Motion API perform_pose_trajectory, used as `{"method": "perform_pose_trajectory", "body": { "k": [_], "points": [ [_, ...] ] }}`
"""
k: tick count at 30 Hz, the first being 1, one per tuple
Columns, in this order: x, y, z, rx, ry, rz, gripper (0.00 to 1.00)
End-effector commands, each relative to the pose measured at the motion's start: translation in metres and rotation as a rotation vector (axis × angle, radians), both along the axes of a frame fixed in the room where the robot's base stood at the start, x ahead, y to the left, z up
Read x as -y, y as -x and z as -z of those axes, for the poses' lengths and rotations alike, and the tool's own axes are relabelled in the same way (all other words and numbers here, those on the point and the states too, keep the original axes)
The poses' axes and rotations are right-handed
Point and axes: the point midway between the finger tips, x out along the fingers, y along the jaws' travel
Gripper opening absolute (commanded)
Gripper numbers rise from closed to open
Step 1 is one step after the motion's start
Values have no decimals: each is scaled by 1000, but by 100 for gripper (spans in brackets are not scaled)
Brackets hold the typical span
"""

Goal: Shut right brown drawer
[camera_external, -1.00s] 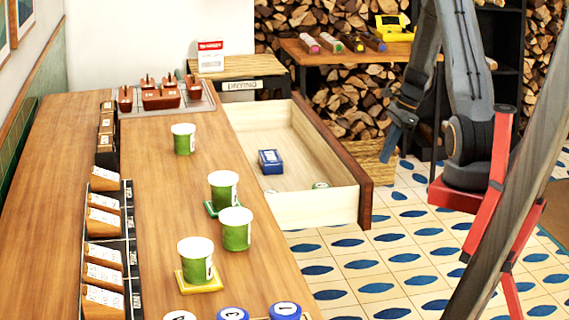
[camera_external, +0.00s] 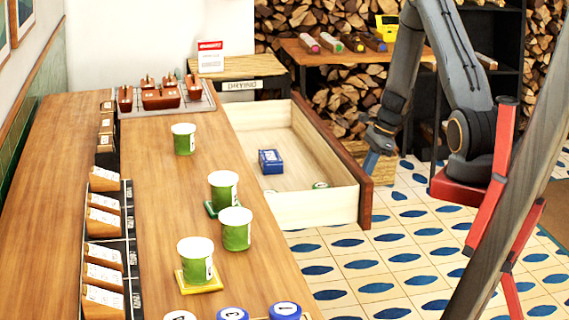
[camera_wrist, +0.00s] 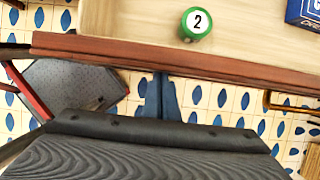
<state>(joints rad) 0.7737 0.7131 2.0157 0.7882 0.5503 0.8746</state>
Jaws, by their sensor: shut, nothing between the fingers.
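The brown drawer (camera_external: 365,190) stands pulled out from the right side of the wooden counter, with a pale inside and a reddish-brown front panel. A blue box (camera_external: 270,161) and a green-rimmed item lie in it. In the wrist view the drawer front (camera_wrist: 190,58) runs across the upper part, with the green item marked 2 (camera_wrist: 196,23) behind it. My gripper (camera_external: 372,163) is shut and empty, pointing down on the outer side of the front panel. In the wrist view its blue fingers (camera_wrist: 161,95) reach close to the panel; I cannot tell whether they touch it.
The counter (camera_external: 150,220) carries several green cups, among them one on a yellow coaster (camera_external: 199,278). A wooden bench (camera_external: 350,52) with coloured rolls stands at the back. Tiled floor (camera_external: 380,250) is open to the right of the drawer.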

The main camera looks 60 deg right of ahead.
Motion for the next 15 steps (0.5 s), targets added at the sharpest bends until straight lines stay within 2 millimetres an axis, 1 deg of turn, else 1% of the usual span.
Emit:
{"method": "perform_pose_trajectory", "body": {
  "k": [8,11,15],
  "points": [
    [-3,-3,0,0,0,-1,0],
    [-9,-9,0,0,-1,-1,0],
    [-25,-25,0,0,0,-5,0]
  ]
}}
